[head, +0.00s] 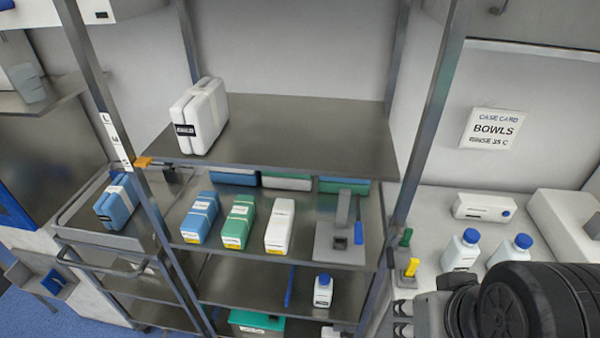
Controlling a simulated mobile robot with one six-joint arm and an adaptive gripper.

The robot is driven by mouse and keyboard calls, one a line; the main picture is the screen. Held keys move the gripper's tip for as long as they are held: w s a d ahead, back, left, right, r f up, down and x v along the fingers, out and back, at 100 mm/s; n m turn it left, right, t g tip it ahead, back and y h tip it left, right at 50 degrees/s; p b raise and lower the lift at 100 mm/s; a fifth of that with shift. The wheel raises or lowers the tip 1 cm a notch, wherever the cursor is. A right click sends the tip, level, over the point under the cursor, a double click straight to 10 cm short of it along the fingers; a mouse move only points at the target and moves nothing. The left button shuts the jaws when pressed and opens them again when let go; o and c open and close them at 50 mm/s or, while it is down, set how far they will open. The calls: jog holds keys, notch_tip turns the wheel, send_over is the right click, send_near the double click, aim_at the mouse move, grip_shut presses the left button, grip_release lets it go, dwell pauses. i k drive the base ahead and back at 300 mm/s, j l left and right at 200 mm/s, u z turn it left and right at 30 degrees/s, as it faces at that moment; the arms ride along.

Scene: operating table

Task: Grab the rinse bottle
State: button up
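Several white bottles with blue caps are in the head view, and I cannot tell from their labels which is the rinse bottle. One bottle (460,254) stands upright on the white counter at the right, and a second bottle (509,252) stands just right of it. A third, smaller bottle (322,293) stands on a lower shelf of the metal rack. Part of my dark arm fills the lower right corner, in front of the counter bottles' lower area. My gripper's fingers do not show.
The metal rack's top shelf (300,130) holds a white case (199,116). The shelf below holds blue, green and white packs and a grey device (340,238). A white box (483,207) lies behind the counter bottles. A wall card (494,129) reads "BOWLS". A rack post stands left of the counter.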

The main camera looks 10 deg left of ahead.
aim_at(462, 250)
jog(key=z, duration=0.8)
jog(key=i+z, duration=0.4)
jog(key=i, duration=0.3)
